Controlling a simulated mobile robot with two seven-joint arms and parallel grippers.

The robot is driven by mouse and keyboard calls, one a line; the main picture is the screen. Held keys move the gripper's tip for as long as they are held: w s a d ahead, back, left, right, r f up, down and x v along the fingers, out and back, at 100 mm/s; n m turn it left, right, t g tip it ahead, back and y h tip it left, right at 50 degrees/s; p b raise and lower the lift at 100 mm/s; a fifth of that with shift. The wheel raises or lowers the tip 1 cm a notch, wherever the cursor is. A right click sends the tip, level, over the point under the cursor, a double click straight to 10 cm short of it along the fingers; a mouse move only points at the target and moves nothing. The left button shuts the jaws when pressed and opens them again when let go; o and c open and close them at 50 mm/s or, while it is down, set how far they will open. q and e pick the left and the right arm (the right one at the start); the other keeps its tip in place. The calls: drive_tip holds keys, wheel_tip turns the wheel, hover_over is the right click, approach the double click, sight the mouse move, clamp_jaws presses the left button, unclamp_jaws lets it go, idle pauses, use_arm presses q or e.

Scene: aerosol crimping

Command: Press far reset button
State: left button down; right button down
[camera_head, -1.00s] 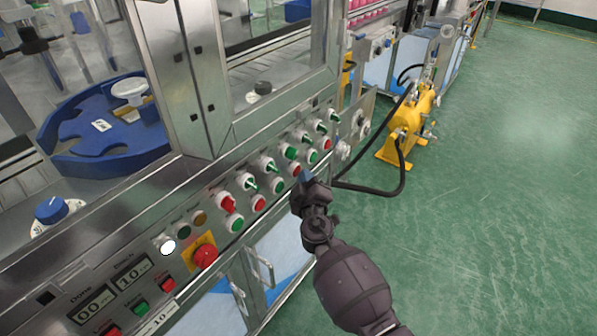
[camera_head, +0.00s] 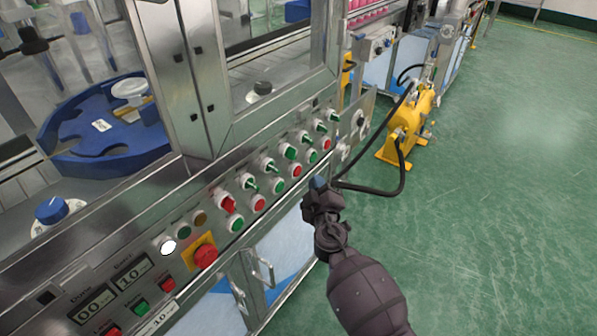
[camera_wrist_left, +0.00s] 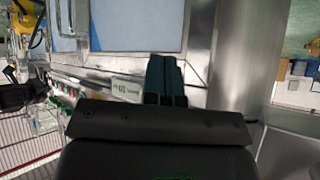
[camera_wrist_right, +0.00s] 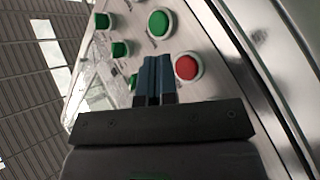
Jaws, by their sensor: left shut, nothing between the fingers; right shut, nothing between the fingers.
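The control panel (camera_head: 222,181) carries rows of green and red round buttons and green switches; which one is the far reset button cannot be read from the labels. Red buttons (camera_head: 326,144) and (camera_head: 296,170) sit at its far end. My right gripper (camera_head: 318,184) is shut and empty, apart from the panel on its right side. In the right wrist view a green button (camera_wrist_right: 160,23) and a red button (camera_wrist_right: 186,66) show beyond the blue fingertips (camera_wrist_right: 155,78). My left gripper (camera_wrist_left: 165,78) is shut and empty in its own wrist view and outside the head view.
A red emergency knob (camera_head: 205,255) on a yellow plate and two displays (camera_head: 92,303) are at the panel's near end. A yellow pump (camera_head: 410,125) with a black hose (camera_head: 402,180) stands beyond. Green floor (camera_head: 500,220) is open at right.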

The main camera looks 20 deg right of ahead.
drive_tip(key=shift+s+d, duration=0.95)
drive_tip(key=shift+s, duration=0.3)
